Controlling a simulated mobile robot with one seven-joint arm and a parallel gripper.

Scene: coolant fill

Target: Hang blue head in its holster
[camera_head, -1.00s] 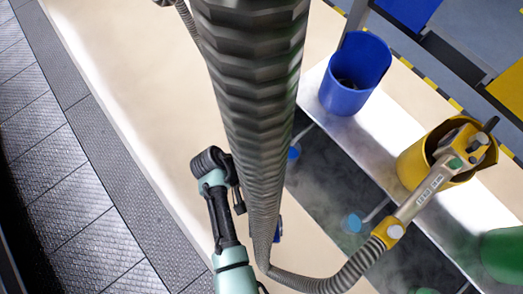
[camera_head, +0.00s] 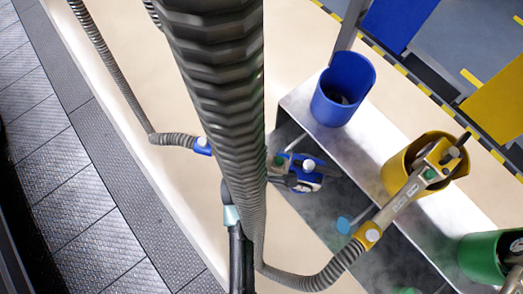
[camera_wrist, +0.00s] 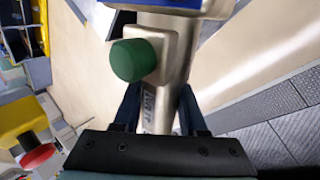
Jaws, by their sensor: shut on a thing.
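The blue head (camera_head: 308,178) is right of the thick hanging hose in the head view, over the dark floor of the tray. In the wrist view my gripper (camera_wrist: 160,112) is shut on its metal handle (camera_wrist: 172,62), beside a green knob (camera_wrist: 133,60). A blue part (camera_wrist: 178,3) shows at the top edge.
A yellow head (camera_head: 408,190) sits in the yellow holster (camera_head: 396,178). A green holster (camera_head: 480,262) is at lower right. The thick grey hose (camera_head: 215,110) crosses the middle. A thinner hose (camera_head: 110,70) runs at left to a blue connector (camera_head: 203,146).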

